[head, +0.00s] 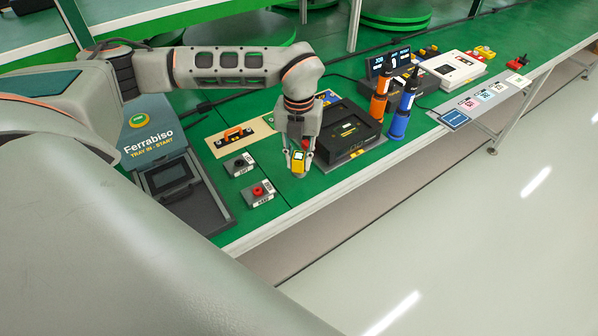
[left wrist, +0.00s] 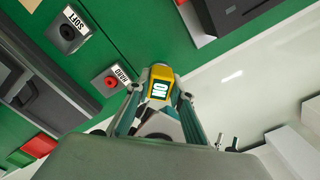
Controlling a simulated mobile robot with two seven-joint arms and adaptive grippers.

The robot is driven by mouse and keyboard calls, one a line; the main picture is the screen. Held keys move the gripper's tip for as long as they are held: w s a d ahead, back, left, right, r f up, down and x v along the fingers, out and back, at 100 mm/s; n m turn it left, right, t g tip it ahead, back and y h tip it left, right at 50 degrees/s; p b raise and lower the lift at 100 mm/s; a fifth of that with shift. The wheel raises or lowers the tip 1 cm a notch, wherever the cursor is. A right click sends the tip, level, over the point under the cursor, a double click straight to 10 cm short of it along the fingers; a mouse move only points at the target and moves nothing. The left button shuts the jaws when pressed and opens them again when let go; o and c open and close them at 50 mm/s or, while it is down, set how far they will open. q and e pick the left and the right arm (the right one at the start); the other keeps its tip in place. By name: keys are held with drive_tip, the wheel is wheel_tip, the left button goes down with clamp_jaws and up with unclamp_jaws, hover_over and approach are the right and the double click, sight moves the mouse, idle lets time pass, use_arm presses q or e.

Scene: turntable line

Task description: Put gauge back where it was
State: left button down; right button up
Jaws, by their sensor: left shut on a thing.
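The gauge (head: 299,162) is a small yellow block with a lit display. My left gripper (head: 298,168) is shut on it and points down over the front part of the green bench, left of the black tray. In the left wrist view the gauge (left wrist: 159,88) sits between the two fingers, its display facing the camera. Whether it touches the bench is not clear. My right gripper is not in view.
Grey boxes marked SOFT (head: 239,164) and HARD (head: 258,193) stand left of the gripper. A beige board (head: 222,147) with an orange-and-black part lies behind them. The black tray (head: 352,145) is close on the right, then orange (head: 378,107) and blue (head: 399,125) tools.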

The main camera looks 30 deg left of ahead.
sight(299, 173)
use_arm(q)
drive_tip(key=shift+f, duration=2.6)
drive_tip(key=shift+f, duration=0.1)
drive_tip(key=shift+f, duration=0.1)
drive_tip(key=c, duration=1.8)
unclamp_jaws()
drive_tip(key=shift+o, duration=0.2)
wheel_tip(299, 173, up, 12)
drive_tip(key=shift+r, duration=0.2)
